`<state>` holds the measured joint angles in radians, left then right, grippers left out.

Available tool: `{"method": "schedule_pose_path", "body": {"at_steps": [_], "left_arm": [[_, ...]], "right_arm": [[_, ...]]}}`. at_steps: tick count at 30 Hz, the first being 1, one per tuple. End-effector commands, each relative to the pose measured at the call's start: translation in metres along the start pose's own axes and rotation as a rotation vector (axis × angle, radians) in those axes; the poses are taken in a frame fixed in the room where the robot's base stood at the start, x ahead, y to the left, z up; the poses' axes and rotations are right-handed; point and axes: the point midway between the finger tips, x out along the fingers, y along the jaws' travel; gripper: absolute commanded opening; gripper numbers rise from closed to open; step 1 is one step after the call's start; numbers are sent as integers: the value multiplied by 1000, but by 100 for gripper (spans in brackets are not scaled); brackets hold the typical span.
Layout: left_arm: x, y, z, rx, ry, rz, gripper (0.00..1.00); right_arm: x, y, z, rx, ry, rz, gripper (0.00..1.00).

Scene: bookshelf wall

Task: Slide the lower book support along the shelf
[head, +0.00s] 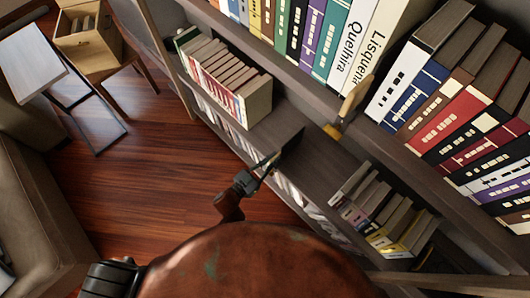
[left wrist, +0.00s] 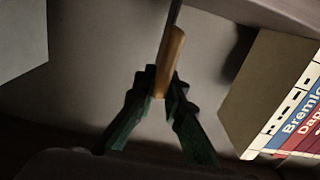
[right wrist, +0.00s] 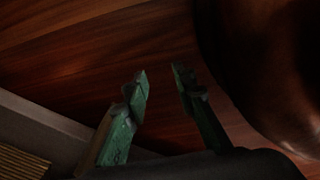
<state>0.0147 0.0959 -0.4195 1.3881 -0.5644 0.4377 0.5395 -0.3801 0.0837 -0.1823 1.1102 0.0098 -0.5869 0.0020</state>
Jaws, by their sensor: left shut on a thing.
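The lower book support shows in the head view as a thin dark plate (head: 291,146) standing on the lower shelf (head: 273,124), in the gap between two groups of books. My left gripper (head: 264,168) is at the plate's near edge. In the left wrist view the green fingers of my left gripper (left wrist: 165,98) are shut on the support's wooden grip (left wrist: 171,58). Part of the support is hidden behind the fingers. My right gripper (right wrist: 160,78) shows in the right wrist view, fingers apart and empty, above the wooden floor.
Books (head: 225,80) stand left of the support and more books (head: 385,215) stand to its right, with bare shelf between. The upper shelf carries book rows and another support with a wooden grip (head: 355,97).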

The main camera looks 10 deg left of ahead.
Motion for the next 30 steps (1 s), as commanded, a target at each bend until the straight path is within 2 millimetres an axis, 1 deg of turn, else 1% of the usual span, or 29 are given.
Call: {"method": "schedule_pose_path", "body": {"at_steps": [3, 9, 22, 23, 30], "left_arm": [[0, 11, 0, -1, 0, 0, 0], [-1, 20, 1, 0, -1, 0, 0], [-1, 21, 2, -1, -2, 0, 0], [-1, 21, 2, -1, -2, 0, 12], [0, 21, 1, 0, -1, 0, 28]], "right_arm": [[2, 0, 6, -4, -1, 0, 25], [5, 0, 12, -6, -2, 0, 25], [6, 0, 13, -7, -1, 0, 25], [6, 0, 13, -7, -1, 0, 25], [6, 0, 14, -7, -1, 0, 25]]}}
